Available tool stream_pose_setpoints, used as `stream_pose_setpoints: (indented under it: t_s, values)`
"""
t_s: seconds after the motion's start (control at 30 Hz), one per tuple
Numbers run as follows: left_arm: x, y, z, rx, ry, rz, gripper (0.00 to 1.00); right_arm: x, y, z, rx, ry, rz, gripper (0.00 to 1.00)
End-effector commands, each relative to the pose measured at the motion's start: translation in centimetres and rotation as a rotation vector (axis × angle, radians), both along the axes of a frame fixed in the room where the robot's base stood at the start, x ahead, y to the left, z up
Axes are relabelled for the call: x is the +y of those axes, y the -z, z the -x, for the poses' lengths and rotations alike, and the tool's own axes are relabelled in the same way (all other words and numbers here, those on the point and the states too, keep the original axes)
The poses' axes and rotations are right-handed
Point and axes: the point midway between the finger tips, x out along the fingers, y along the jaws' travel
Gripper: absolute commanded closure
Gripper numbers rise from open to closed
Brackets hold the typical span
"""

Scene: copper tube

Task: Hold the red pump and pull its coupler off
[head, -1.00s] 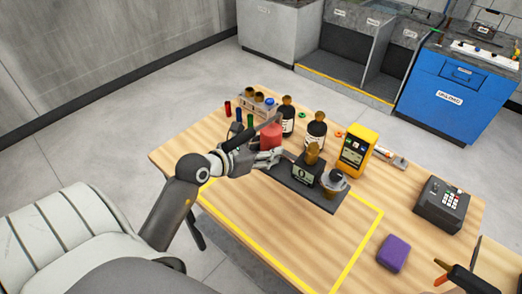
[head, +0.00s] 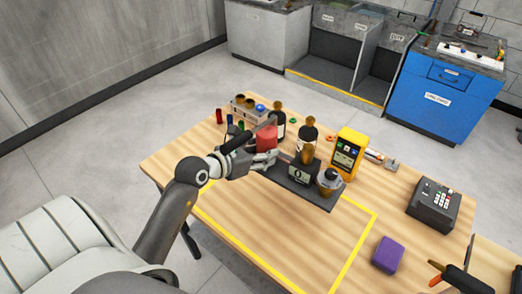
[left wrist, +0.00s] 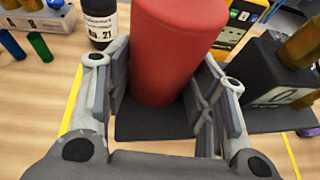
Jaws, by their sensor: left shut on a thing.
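The red pump (head: 266,138) is a red cylinder at the left end of a dark base plate (head: 314,200). My left gripper (head: 263,158) has its fingers on both sides of it. In the left wrist view the red pump (left wrist: 172,50) stands upright between the two finger pads of my left gripper (left wrist: 160,100). I cannot clearly make out the coupler. My right gripper cannot be made out; an orange-tipped dark tool or arm part is at the lower right edge.
A yellow meter (head: 347,152), a dark keypad box (head: 433,205) and a purple block (head: 388,254) are to the right. The yellow-outlined area (head: 270,225) in front is bare wood.

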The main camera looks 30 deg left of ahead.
Motion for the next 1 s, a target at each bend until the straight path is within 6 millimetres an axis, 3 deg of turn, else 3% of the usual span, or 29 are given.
stream_pose_setpoints:
  t_s: [1.0]
  values:
    - [-0.1, 1.7, -0.2, -0.018, -0.001, 0.006, 1.00, 0.1, 1.7, 0.0, 0.000, 0.001, -0.001, 0.51]
